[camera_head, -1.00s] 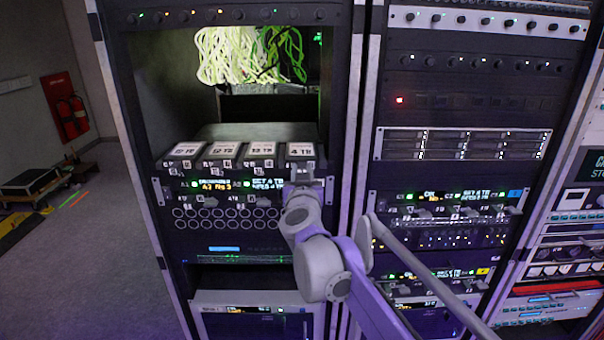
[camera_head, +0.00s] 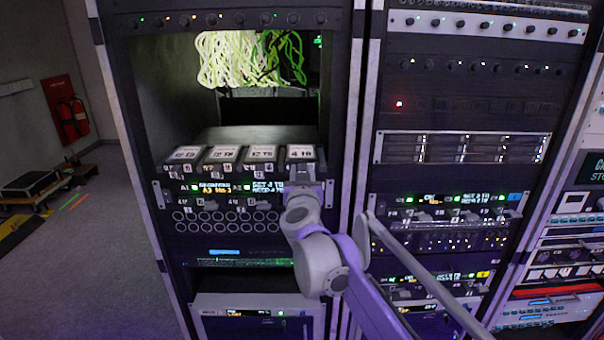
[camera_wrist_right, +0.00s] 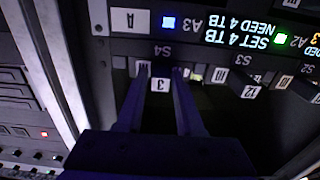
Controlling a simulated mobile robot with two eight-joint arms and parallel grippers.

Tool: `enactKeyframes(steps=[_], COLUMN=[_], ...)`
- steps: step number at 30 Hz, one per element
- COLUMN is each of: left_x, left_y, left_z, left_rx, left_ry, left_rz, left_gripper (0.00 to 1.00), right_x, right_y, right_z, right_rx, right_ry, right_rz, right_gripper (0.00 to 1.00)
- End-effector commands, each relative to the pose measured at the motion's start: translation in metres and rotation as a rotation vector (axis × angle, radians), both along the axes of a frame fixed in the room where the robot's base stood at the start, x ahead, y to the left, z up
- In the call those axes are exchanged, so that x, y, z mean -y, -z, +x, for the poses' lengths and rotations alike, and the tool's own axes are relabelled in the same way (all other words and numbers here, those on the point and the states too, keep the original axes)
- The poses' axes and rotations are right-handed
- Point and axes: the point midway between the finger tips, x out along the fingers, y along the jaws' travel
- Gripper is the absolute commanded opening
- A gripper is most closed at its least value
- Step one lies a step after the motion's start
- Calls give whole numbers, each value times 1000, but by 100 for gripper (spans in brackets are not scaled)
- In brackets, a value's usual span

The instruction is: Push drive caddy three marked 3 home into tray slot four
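My right gripper (camera_head: 303,178) is at the front of the rightmost block on the pulled-out drive tray (camera_head: 163,192). In the wrist view, turned upside down, its two fingers (camera_wrist_right: 161,80) close on the front of drive caddy three (camera_wrist_right: 160,85), whose white label reads 3. It sits under the label S4, slot four. In the head view the block (camera_head: 301,153) above the gripper has a white top label that seems to read 4 TB. The gripper hides the caddy's front there, and I cannot tell how deep it sits. My left gripper is not in view.
Three similar blocks stand left of it, including one (camera_head: 262,152). A caddy marked 12 (camera_wrist_right: 250,91) is in S3 beside the fingers. A rack post (camera_head: 352,130) stands close on the right. Green cables (camera_head: 250,58) hang behind. Free floor (camera_head: 80,270) lies left.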

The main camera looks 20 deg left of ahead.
Motion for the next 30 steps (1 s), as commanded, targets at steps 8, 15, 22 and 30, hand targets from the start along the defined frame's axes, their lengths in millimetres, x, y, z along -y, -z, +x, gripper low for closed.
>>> enactKeyframes(steps=[8, 15, 22, 30], left_x=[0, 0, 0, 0], left_y=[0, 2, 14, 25], left_z=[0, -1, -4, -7], left_rx=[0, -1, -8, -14], left_ry=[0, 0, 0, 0], left_rz=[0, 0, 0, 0], left_gripper=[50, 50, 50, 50], right_x=[0, 1, 10, 24], right_y=[0, 1, 3, 2], right_z=[0, -5, -40, -86], right_rx=[0, -1, -2, -1], right_ry=[0, -1, -3, -2], right_rz=[0, 1, 1, 0], right_gripper=[62, 62, 62, 62])
